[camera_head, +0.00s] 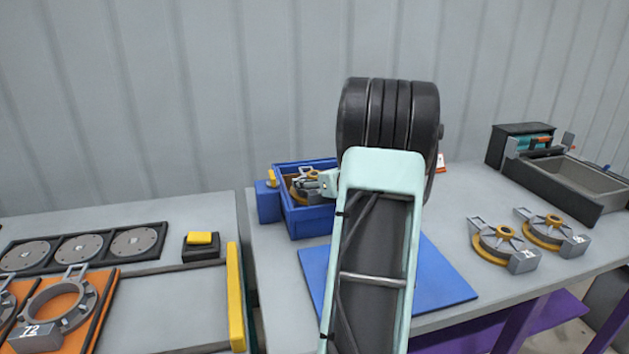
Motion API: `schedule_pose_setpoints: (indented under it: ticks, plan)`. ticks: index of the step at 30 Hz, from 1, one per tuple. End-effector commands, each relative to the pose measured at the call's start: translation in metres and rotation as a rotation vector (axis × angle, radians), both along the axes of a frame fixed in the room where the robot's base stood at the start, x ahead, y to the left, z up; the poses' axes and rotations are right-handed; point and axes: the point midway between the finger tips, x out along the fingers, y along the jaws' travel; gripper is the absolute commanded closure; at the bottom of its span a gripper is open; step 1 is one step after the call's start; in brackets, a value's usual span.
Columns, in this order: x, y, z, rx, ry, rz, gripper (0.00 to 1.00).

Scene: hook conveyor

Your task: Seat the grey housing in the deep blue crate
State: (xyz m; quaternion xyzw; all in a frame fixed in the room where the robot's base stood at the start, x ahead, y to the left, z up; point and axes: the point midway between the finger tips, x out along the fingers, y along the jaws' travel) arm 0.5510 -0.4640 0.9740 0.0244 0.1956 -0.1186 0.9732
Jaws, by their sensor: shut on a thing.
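The deep blue crate (308,222) stands on the grey table, left of my arm. A grey housing with an orange-yellow ring (298,190) shows inside the crate's walls, near its left side. My gripper (318,181) reaches over the crate from the right and is shut on this housing. My own arm hides the crate's right part and most of the gripper. I cannot tell whether the housing rests on the crate's floor or is tilted.
A blue mat (445,278) lies in front of the crate, partly under my arm's outline. Two more grey housings with yellow rings (503,243) (552,230) sit at right. A dark grey bin (560,187) stands at the far right. An orange fixture (85,325) and a yellow bar (235,297) are at left.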

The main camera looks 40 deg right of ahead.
Motion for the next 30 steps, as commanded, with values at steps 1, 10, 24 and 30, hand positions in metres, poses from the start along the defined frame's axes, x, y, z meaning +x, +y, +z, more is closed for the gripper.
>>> schedule_pose_setpoints:
  ticks: [1, 10, 24, 30]
  plan:
    - [0.001, 0.0, 0.006, -0.003, -0.002, 0.001, 0.69]
    - [0.001, 0.0, 0.018, -0.003, -0.002, 0.001, 0.69]
    - [0.0, 0.0, 0.036, -0.002, -0.003, 0.0, 0.69]
    - [0.001, 0.0, 0.043, -0.002, -0.003, 0.0, 0.69]
